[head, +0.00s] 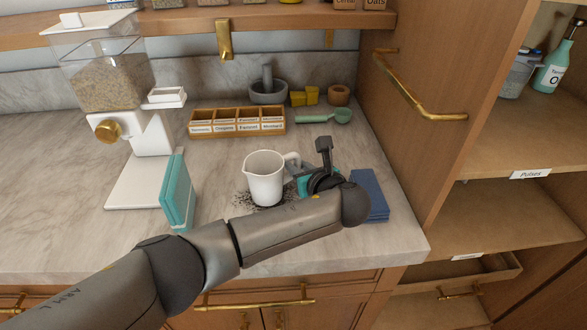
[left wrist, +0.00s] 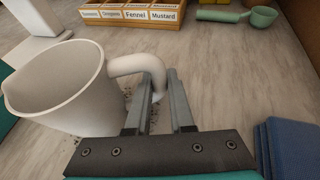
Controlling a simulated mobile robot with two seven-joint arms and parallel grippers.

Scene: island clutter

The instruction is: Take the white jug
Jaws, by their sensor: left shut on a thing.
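The white jug (head: 264,180) is upright at the middle of the marble counter, its handle to the right. In the left wrist view the jug (left wrist: 62,90) fills the left side, with its handle curving down between the two grey fingers. My left gripper (head: 291,178) comes from the right side of the jug and is shut on this handle. It also shows in the left wrist view (left wrist: 162,98). My forearm passes in front of the jug. I cannot tell whether its base touches the counter. My right gripper is not in view.
Dark specks (head: 242,200) lie around the jug's base. A teal upright object (head: 177,190) and a grain dispenser (head: 150,135) stand left. A labelled spice box (head: 237,122), mortar (head: 268,92) and green scoop (head: 325,117) are behind. Blue folded cloth (head: 370,194) lies right, near the wooden cabinet (head: 440,110).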

